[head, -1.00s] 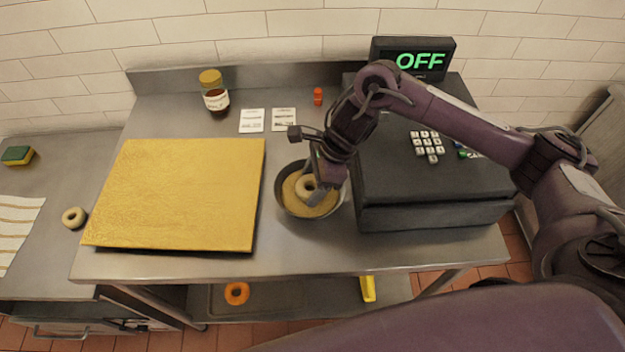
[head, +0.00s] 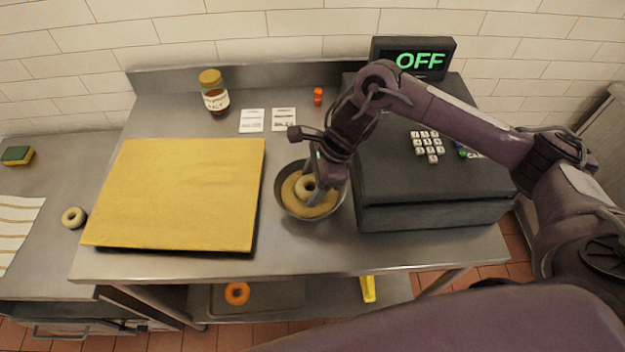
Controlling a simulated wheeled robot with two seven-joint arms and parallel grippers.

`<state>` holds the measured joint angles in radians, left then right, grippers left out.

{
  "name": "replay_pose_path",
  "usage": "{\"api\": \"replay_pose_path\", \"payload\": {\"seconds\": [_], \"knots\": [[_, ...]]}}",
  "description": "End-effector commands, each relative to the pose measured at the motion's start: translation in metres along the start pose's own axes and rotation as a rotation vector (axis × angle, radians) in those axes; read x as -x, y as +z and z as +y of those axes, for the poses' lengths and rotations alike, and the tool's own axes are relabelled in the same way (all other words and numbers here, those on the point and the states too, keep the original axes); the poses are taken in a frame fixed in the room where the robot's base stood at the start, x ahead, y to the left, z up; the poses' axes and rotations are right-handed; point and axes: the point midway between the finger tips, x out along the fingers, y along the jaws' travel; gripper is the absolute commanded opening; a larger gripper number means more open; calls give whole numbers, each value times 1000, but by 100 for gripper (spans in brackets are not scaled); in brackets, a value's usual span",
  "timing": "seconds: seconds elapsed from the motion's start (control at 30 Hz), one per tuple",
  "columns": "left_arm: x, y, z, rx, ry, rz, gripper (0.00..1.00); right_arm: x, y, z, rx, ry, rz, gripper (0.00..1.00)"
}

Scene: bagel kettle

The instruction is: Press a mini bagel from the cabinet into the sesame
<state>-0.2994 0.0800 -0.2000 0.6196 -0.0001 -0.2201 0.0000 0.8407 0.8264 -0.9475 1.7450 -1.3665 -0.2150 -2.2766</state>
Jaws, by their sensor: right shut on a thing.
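A pale mini bagel (head: 306,186) is in the metal bowl (head: 284,206) of tan sesame (head: 311,208) at the middle of the steel table. My right gripper (head: 312,190) reaches down into the bowl from the right and is shut on this bagel. The bagel is at the sesame surface; whether it is pressed in is too small to tell. Another pale mini bagel (head: 73,217) lies on the counter at the left. My left gripper is not in view.
A yellow board (head: 180,195) lies left of the bowl, and a dark cash register (head: 430,180) stands close on its right. A jar (head: 214,94), two cards and a small red item (head: 318,96) are behind. An orange ring (head: 237,293) is on the lower shelf.

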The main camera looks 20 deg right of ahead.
Motion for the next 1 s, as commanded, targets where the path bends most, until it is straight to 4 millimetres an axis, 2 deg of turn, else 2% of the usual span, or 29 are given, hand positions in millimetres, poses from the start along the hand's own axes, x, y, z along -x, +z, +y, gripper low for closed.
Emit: {"api": "replay_pose_path", "payload": {"seconds": [1.0], "knots": [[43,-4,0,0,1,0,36,75,31,-1,0,-2,0,40]]}}
